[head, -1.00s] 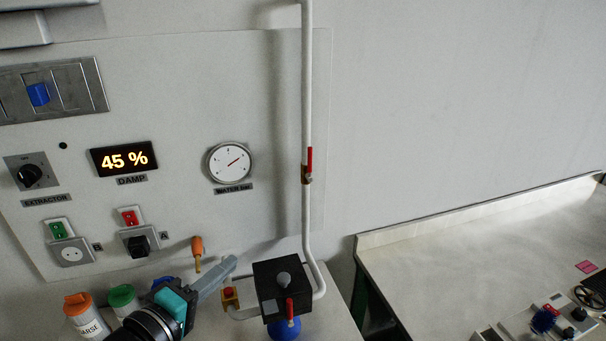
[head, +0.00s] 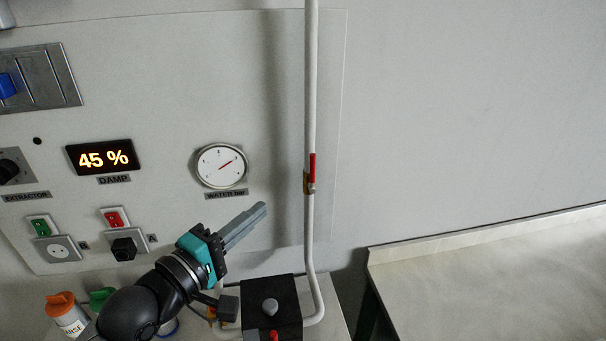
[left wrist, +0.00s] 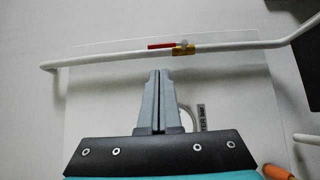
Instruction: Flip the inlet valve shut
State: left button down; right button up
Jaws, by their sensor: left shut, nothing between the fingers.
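The inlet valve (head: 308,182) is a brass fitting on the white vertical pipe (head: 311,95), with a red lever (head: 312,167) that points up along the pipe. In the left wrist view the brass body (left wrist: 184,49) and the red lever (left wrist: 161,45) lie along the pipe, beyond my fingertips. My left gripper (head: 262,208) is shut and empty, below and to the left of the valve, apart from it. Its closed fingers (left wrist: 158,74) point toward the pipe in the left wrist view. My right gripper is not in view.
A round water gauge (head: 221,165) and a damp display (head: 99,157) reading 45 % are on the wall panel. A black box (head: 271,300) with a grey knob stands below. Orange-lidded (head: 62,303) and green-lidded jars stand at lower left. A pale worktop (head: 480,280) is at right.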

aim_at(311, 169)
pick_arm(q)
jog(key=p+x, duration=0.1)
jog(key=x, duration=1.3)
jog(key=shift+w+d+p, duration=0.1)
jog(key=shift+w+p, duration=0.05)
jog(key=shift+p, duration=0.2)
